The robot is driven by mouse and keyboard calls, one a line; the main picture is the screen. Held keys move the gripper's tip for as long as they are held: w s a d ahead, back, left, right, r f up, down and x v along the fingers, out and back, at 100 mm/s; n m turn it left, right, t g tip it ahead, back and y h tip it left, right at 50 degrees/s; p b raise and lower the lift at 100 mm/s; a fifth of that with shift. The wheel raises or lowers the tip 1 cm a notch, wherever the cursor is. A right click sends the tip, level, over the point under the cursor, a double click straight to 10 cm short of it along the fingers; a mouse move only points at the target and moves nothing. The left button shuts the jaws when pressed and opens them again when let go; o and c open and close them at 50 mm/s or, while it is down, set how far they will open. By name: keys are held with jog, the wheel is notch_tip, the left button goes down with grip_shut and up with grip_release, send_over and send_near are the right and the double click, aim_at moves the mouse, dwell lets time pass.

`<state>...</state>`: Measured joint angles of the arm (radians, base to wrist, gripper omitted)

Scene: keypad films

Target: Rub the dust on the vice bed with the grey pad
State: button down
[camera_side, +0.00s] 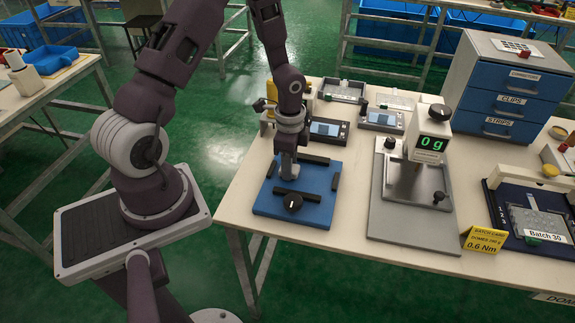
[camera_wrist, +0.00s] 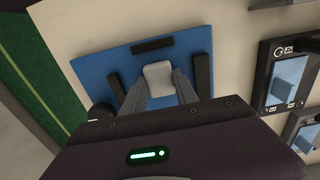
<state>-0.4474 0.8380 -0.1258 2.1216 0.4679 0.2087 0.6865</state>
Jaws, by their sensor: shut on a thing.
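A blue plate (camera_side: 270,205) with black bars and a black knob (camera_side: 292,202) lies at the left front of the table; I take it for the vice bed. It also shows in the wrist view (camera_wrist: 100,68). My gripper (camera_side: 289,172) points down over the middle of this plate, between the bars. In the wrist view my gripper (camera_wrist: 159,88) is shut on the pale grey pad (camera_wrist: 158,73), low over the blue surface. I cannot tell whether the pad touches the plate. No dust can be made out on the visible part of the plate.
A grey stand with a 0 g display (camera_side: 430,143) is right of the plate. Small devices (camera_side: 327,130) and a yellow object (camera_side: 262,106) stand behind it. Blue drawers (camera_side: 508,90) are at the back right. A dark blue tray (camera_side: 505,205) is far right. A yellow card (camera_side: 484,240) stands in front.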

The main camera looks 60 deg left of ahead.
aim_at(320, 180)
jog(key=shift+w+d+f, duration=0.2)
jog(key=shift+w+d, duration=0.15)
jog(key=shift+d, duration=0.05)
jog(key=shift+w+d+r, duration=0.15)
jog(key=shift+w+d, duration=2.5)
jog(key=shift+s+a, duration=3.4)
jog(key=shift+s+a+r, duration=0.1)
jog(key=shift+a+r, duration=0.05)
jog(key=shift+r, duration=3.95)
